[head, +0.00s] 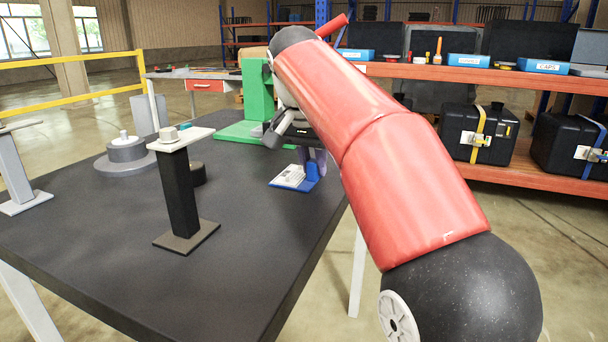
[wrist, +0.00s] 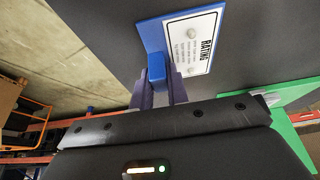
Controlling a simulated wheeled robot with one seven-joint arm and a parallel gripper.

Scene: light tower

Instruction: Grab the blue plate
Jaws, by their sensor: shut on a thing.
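The blue plate (head: 291,178) carries a white printed label and a raised blue block. In the head view it is at the right edge of the dark table (head: 110,250). In the wrist view the plate (wrist: 152,36) shows its label, with "RATING" readable. My gripper (head: 312,164) comes down from above, and its purple-grey fingers are closed on both sides of the blue block. The wrist view also shows my gripper (wrist: 157,80) gripping this block. I cannot tell whether the plate touches the tabletop.
A green stand (head: 257,95) is at the table's back right. A black post (head: 180,195) with a white top, a round grey base (head: 126,157) and a grey post (head: 15,175) stand to the left. An orange shelf (head: 480,75) with black cases is beyond. The table's front is clear.

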